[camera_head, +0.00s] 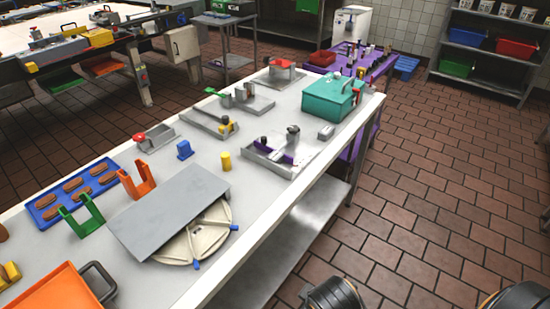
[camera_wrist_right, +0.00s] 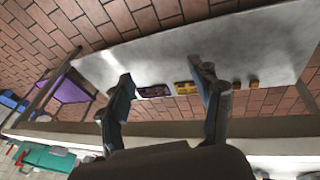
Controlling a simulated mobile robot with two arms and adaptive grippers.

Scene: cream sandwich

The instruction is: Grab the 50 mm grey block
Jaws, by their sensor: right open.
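A small grey block (camera_head: 326,132) lies on the long pale table (camera_head: 250,235), just in front of the teal box (camera_head: 332,98). Its size cannot be read from the picture. My right gripper (camera_wrist_right: 163,76) shows in the right wrist view with its two dark fingers wide apart and nothing between them. It is beside the table, apart from the grey block, which I cannot make out in that view. Dark parts of my own arm show at the bottom right of the head view. My left gripper is not in view.
A metal fixture with a purple part (camera_head: 283,153) stands near the grey block. Brick floor (camera_head: 430,200) to the right is clear.

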